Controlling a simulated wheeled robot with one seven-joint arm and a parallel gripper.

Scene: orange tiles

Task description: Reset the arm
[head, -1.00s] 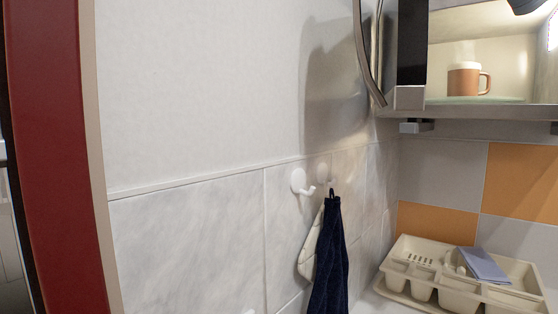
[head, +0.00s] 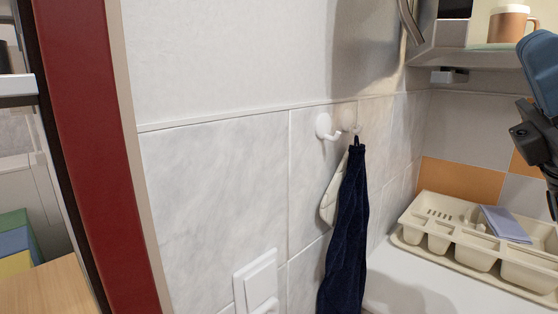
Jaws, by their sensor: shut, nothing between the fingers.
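My gripper (head: 552,205) shows at the right edge of the head view, below a blue and black part of my arm (head: 543,80). It points down and is partly cut off by the picture edge. It is shut, with nothing seen held in it. It appears in front of the right end of a beige cutlery tray (head: 409,234); I cannot tell the distance between them.
A navy towel (head: 345,230) and a pale cloth (head: 329,200) hang by white wall hooks (head: 324,127). A shelf (head: 490,61) with a brown and white mug (head: 508,27) is above right. A light switch (head: 256,283) is low on the tiled wall. A red post (head: 90,150) stands left.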

